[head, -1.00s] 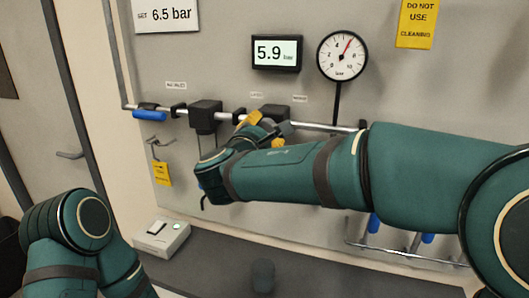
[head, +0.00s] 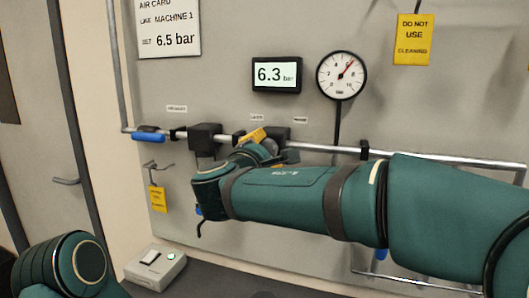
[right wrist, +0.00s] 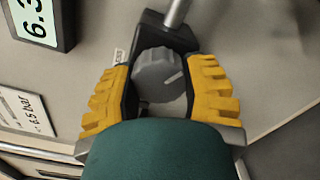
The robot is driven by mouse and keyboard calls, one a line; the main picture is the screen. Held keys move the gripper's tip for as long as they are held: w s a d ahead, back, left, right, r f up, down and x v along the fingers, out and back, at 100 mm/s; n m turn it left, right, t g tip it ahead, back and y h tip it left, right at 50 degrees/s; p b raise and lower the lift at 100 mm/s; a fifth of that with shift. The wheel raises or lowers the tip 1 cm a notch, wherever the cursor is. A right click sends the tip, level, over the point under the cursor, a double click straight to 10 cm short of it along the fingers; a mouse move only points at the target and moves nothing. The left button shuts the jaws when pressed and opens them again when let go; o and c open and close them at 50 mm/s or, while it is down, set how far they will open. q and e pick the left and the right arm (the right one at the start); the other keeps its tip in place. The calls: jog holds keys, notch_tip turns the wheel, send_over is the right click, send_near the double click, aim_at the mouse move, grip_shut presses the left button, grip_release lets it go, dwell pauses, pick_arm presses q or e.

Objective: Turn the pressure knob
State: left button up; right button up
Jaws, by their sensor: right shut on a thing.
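The grey pressure knob (right wrist: 158,75) sits on a dark regulator block (right wrist: 170,30) on the pipe, with a pale index line on its face. My right gripper (right wrist: 160,95) has its yellow ribbed fingers on either side of the knob, shut on it. In the head view my right gripper (head: 258,140) is at the pipe, and my wrist hides the knob. The digital display (head: 277,75) reads 6.3 bar. The round dial gauge (head: 342,75) has its red needle pointing up and right. My left gripper is out of view; only part of the left arm shows at lower left.
An air card (head: 168,28) on the panel reads 6.5 bar. A blue-handled valve (head: 148,136) is on the pipe at left. A yellow tag (head: 158,199) hangs below it, and a yellow do-not-use sign (head: 413,40) hangs upper right. A white box (head: 156,268) stands on the bench.

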jog(key=o, duration=1.2)
jog(key=shift+o, duration=0.2)
jog(key=v, duration=1.2)
